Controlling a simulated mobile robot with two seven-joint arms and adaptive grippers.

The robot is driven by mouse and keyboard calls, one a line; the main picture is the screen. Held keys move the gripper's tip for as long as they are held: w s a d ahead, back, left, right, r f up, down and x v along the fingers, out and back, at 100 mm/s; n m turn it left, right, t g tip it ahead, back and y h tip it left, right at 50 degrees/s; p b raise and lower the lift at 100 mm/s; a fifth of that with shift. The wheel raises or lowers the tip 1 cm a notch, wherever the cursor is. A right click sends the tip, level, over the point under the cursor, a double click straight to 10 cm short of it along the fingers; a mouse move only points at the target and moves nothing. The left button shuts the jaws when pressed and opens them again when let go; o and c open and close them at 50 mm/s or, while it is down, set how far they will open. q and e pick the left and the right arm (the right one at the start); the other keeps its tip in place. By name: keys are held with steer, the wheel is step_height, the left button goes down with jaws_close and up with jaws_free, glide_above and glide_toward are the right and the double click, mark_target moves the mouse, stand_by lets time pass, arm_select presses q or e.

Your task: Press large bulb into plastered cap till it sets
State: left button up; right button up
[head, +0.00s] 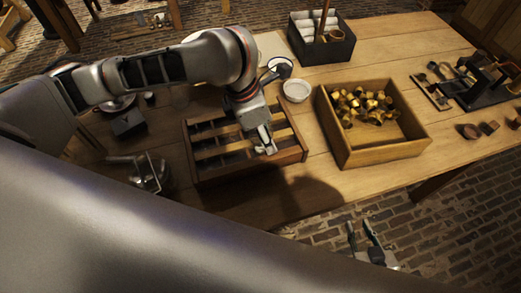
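Several brass caps (362,103) lie heaped in a wooden tray (411,146) on the table. I cannot tell whether any holds plaster. I cannot make out a large bulb. My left gripper (265,146) is over the front right part of a slatted wooden rack (222,173), pointing down. Its fingertips are too small to tell whether they are open or hold anything. My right gripper (362,231) is low at the bottom right, beyond the table's front edge and above the brick floor. Its two fingers are spread apart, with nothing seen between them.
A white bowl (297,90) and a dark-rimmed round dish (281,67) stand behind the rack. A black box (322,48) with white rolls is at the back. A black stand (487,88) is at the right. Bare tabletop (306,187) lies in front of the rack and tray.

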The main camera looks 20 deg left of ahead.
arm_select(q)
steer(key=o, duration=0.3)
steer(key=shift+f, duration=0.1)
steer(key=shift+o, duration=0.2)
steer(key=v, duration=1.2)
